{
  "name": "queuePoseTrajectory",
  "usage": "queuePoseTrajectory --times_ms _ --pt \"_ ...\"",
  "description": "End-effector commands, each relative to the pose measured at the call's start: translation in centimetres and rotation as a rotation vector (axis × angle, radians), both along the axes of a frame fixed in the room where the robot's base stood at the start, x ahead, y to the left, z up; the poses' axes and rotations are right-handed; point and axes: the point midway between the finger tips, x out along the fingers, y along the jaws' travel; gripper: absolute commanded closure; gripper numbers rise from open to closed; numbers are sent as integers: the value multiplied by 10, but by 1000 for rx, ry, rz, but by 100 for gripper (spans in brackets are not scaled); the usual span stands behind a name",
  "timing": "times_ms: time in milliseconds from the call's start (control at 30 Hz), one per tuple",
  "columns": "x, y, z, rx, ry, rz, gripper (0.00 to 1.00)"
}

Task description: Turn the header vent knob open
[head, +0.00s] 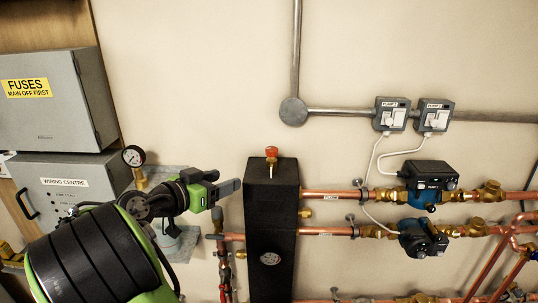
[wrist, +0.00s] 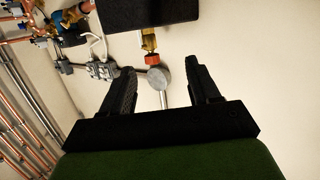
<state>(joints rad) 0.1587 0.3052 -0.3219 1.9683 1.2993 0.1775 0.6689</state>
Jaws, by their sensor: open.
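The red header vent knob (head: 272,153) sits on a short brass stem on top of the black header (head: 270,215). In the wrist view the knob (wrist: 152,58) shows orange-red below the dark header block (wrist: 150,12). My gripper (head: 232,188) is just left of the header's upper part, lower in the picture than the knob. In the wrist view my gripper (wrist: 160,68) is open, its two dark fingers apart and nothing held. The knob shows near the line between the fingertips, nearer the left one. I cannot tell its depth or any contact.
A pressure gauge (head: 133,156) stands behind my arm on the left. Grey boxes marked fuses (head: 55,115) and wiring centre (head: 65,200) hang at the left. Copper pipes and two blue pumps (head: 428,185) extend right of the header. The wall above the knob is clear.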

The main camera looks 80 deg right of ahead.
Motion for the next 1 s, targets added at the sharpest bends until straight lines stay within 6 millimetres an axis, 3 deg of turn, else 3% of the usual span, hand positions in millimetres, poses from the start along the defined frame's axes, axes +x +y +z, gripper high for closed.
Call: queuePoseTrajectory --times_ms 100,267,800,1000 --pt "-8 -9 14 -168 45 -94 39" --pt "-15 -17 23 -218 57 -122 39" --pt "-75 -128 25 -212 56 -120 39" --pt "-83 -148 23 -212 55 -116 39"
